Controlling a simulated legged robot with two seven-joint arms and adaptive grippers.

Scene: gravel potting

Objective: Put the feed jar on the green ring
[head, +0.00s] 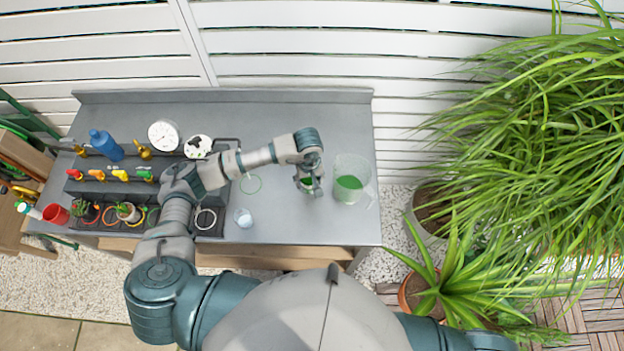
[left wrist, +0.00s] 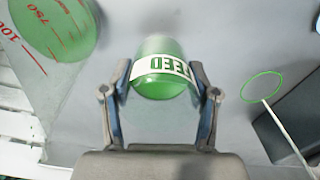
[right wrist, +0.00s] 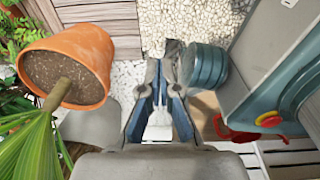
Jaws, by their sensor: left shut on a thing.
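The feed jar, green with a white label reading FEED, sits between the fingers of my left gripper (left wrist: 162,92) in the left wrist view (left wrist: 158,62). The fingers are shut on its sides. In the head view my left gripper (head: 309,186) mostly hides the jar (head: 307,183). I cannot tell whether the jar touches the bench. The green ring (head: 242,184) lies flat and empty on the grey bench, left of the jar; it also shows at the right of the left wrist view (left wrist: 243,92). My right gripper (right wrist: 164,72) looks shut and empty, away from the bench.
A clear measuring jug (head: 352,168) with green contents stands close right of the left gripper. A terracotta pot (right wrist: 85,62) is near my right gripper.

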